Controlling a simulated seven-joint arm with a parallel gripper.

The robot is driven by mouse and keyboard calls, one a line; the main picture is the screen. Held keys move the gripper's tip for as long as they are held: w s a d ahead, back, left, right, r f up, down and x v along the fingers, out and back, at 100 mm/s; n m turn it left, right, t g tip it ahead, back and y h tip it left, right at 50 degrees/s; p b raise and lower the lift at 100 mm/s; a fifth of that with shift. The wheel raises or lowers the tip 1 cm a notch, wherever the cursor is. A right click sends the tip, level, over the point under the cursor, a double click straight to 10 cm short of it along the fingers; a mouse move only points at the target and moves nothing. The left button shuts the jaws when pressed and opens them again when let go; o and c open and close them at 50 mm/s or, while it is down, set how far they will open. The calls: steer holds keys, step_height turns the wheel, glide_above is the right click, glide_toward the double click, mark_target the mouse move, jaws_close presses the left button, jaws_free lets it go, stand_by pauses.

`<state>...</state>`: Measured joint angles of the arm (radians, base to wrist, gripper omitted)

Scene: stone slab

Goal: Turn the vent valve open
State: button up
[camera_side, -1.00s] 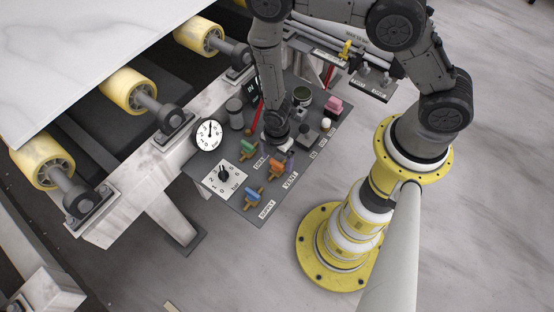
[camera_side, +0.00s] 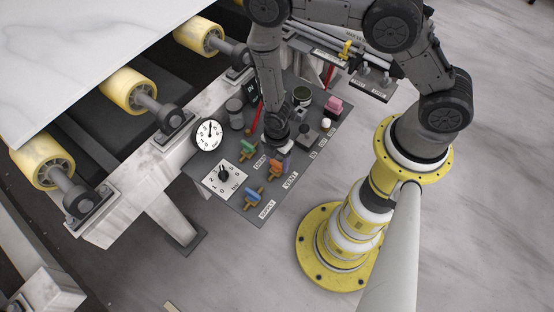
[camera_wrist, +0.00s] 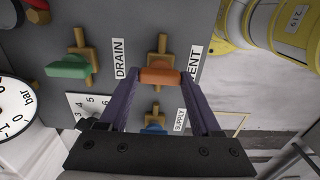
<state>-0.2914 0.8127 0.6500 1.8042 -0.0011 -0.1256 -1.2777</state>
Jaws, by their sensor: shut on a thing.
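The vent valve has an orange handle (camera_wrist: 160,76) on a brass body (camera_wrist: 162,46), beside a VENT label (camera_wrist: 194,62). The handle lies across the brass body. My gripper (camera_wrist: 161,78) is shut on the orange handle, with a purple finger at each of its ends in the wrist view. In the side view the orange handle (camera_side: 276,166) is partly covered by my gripper (camera_side: 282,158), which reaches down to it from above.
The green drain handle (camera_wrist: 69,66) is close on the left, and the blue supply handle (camera_wrist: 154,130) shows between my fingers. A dial gauge (camera_side: 208,134), a numbered plate (camera_side: 215,184), a red lever (camera_side: 257,114) and a pink button (camera_side: 334,104) share the panel.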

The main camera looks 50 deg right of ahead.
steer(key=shift+m, duration=0.3)
steer(key=m, duration=0.3)
steer(key=shift+m, duration=0.3)
steer(key=m, duration=0.4)
steer(key=shift+m, duration=0.3)
steer(key=m, duration=0.4)
steer(key=shift+m, duration=2.5)
steer(key=o, duration=1.4)
steer(key=shift+r, duration=0.1)
